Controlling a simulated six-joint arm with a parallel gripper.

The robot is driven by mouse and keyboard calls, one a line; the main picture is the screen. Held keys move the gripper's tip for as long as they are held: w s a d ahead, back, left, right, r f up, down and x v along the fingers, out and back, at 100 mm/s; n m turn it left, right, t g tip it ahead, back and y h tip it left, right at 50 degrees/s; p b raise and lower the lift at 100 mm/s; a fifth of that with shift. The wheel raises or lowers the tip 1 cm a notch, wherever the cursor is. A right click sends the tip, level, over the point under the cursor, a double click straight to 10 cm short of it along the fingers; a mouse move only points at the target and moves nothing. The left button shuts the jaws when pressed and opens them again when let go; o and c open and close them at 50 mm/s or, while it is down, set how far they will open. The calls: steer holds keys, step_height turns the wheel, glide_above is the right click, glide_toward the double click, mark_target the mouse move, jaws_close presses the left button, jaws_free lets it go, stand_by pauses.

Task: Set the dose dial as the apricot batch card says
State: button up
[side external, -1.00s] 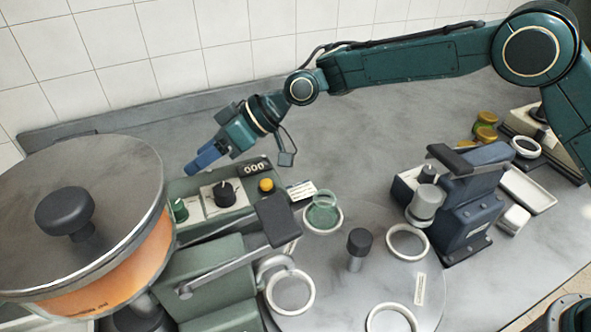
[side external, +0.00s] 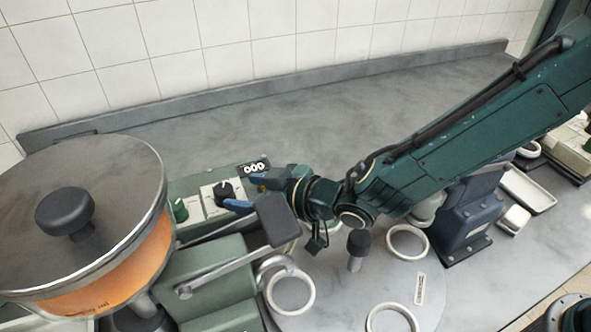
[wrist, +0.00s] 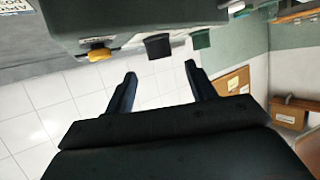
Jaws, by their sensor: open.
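A black knob (side external: 222,193), which looks like the dose dial, sits on a white plate on the green machine panel. Its scale cannot be read. It also shows in the wrist view (wrist: 158,47). My gripper (side external: 246,194) is open, its two blue fingers pointing at the knob from the right. In the wrist view the knob is between and beyond the fingertips (wrist: 160,72), apart from them as far as I can tell. A white card (wrist: 16,6) with dark print is cut off at the top left of the wrist view; its full text is not readable.
A counter (side external: 254,169) reads 000. A green knob (side external: 180,210) sits left of the black one. A yellow button (wrist: 98,54) shows in the wrist view. The lidded hopper (side external: 80,220) stands left, a grey lever block (side external: 278,220) in front. The back counter is clear.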

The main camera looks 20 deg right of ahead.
mark_target(225, 190)
steer(key=shift+s, duration=0.2)
steer(key=shift+w, duration=0.1)
steer(key=shift+x, duration=3.7)
steer(key=c, duration=1)
